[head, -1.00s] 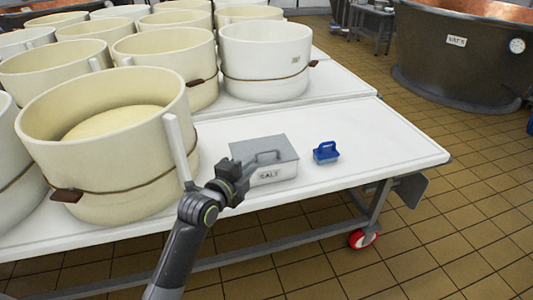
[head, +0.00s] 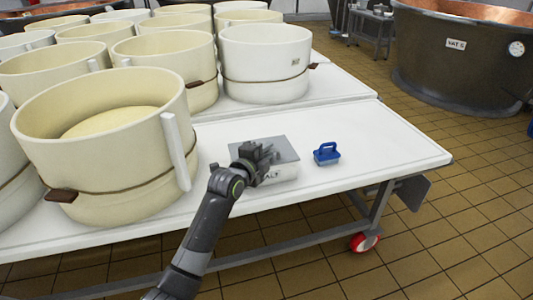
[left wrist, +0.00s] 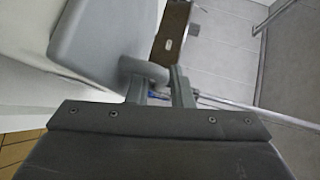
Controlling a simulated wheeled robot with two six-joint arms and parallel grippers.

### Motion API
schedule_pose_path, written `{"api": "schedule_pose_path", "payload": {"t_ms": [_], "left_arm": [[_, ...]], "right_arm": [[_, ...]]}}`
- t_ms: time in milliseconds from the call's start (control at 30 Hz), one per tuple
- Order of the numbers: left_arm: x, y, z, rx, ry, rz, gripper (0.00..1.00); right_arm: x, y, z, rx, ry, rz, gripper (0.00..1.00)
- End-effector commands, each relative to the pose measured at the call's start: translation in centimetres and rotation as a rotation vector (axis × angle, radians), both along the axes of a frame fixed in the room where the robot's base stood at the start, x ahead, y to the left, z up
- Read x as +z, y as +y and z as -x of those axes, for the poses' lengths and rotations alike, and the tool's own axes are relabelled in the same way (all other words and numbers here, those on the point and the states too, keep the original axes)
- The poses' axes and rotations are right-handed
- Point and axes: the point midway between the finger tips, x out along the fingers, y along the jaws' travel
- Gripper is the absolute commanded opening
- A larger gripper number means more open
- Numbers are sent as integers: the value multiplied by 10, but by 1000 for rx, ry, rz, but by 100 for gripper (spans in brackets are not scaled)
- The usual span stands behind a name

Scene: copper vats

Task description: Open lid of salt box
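The salt box (head: 284,175) stands on the white table, a pale box with "SALT" lettering on its front, partly covered by my gripper. Its grey lid (head: 284,146) lies flat on top, closed. In the left wrist view the lid (left wrist: 95,35) is at the upper left, with its rounded grey handle (left wrist: 146,70) at my fingertips. My left gripper (head: 264,154) is over the lid at the handle. In the left wrist view my left gripper (left wrist: 160,84) shows two fingers with a gap between them; no firm grip on the handle is visible. My right gripper is not in view.
Cream tubs (head: 100,150) crowd the table's left, the nearest close to my arm. The white table top (head: 385,140) is clear right of the brush. A copper vat (head: 455,60) stands behind.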

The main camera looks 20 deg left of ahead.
Motion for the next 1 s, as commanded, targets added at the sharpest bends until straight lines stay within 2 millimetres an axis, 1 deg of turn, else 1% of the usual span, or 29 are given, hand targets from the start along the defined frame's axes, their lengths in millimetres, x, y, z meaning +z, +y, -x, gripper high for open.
{"api": "schedule_pose_path", "payload": {"t_ms": [133, 367, 500, 533, 900, 1000], "left_arm": [[-1, -1, -3, 0, 0, 0, 20], [0, -1, -3, 0, 0, 0, 20], [0, -1, -3, 0, 0, 0, 3], [0, -1, -3, 0, 0, 0, 0], [0, -1, -3, 0, 1, 1, 0], [0, -1, -3, 0, 4, 2, 0]], "right_arm": [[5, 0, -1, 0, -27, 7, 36], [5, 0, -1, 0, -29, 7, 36], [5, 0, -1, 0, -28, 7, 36], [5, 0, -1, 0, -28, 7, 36], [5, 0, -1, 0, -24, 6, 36], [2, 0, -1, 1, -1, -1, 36]]}}
